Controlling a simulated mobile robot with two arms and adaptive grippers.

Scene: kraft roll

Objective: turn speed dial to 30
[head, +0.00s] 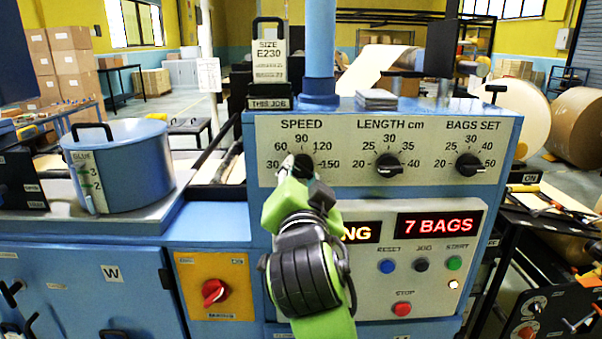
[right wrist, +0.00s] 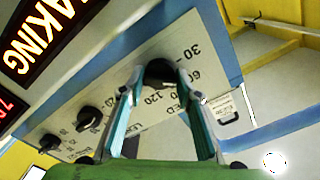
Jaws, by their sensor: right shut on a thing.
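The speed dial (head: 304,160) is a black knob on the white panel of the blue machine, under the word SPEED, with marks 30, 60, 90, 120 and 150 around it. My right gripper (head: 294,168) is shut on it and hides much of it in the head view. In the right wrist view the dial (right wrist: 160,72) sits between the two fingertips of the right gripper (right wrist: 160,88). I cannot tell which mark its pointer faces. The 30 mark (right wrist: 190,52) is clear of the fingers. My left gripper is not in view.
To the right are the length dial (head: 389,166) and the bags set dial (head: 469,165). Below are a red display (head: 440,225) reading 7 BAGS and several push buttons. A red rotary switch (head: 214,292) is at lower left. A blue glue pot (head: 125,170) stands left.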

